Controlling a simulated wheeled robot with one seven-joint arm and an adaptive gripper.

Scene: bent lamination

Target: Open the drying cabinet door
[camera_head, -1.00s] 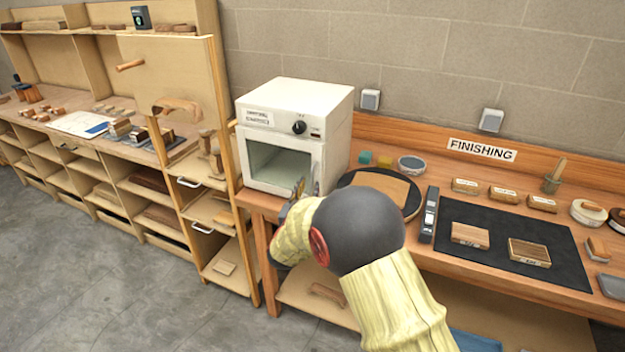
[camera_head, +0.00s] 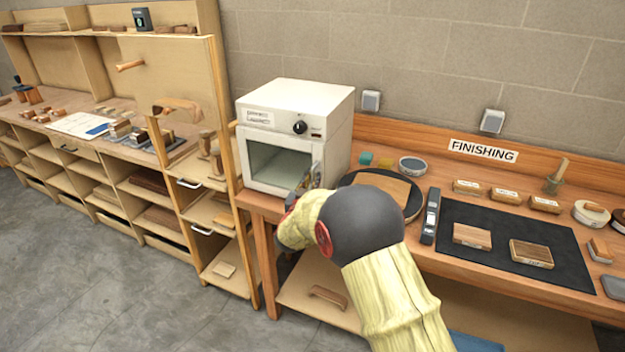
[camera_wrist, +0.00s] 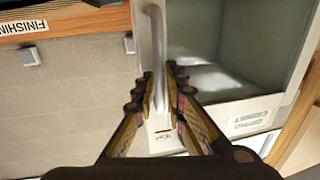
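The drying cabinet (camera_head: 297,97) is a white box on the left end of the finishing bench. Its front has a large window and looks closed in the head view. In the wrist view, the pale bar handle (camera_wrist: 157,40) runs along the white door edge. My gripper (camera_wrist: 163,85) has its two fingers on either side of this handle, close to it. Whether they press on it I cannot tell. In the head view my gripper (camera_head: 308,180) is at the lower right of the cabinet front, and it hides part of the handle.
A wooden shelf unit (camera_head: 230,180) stands close on the left. The floor in front is clear.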

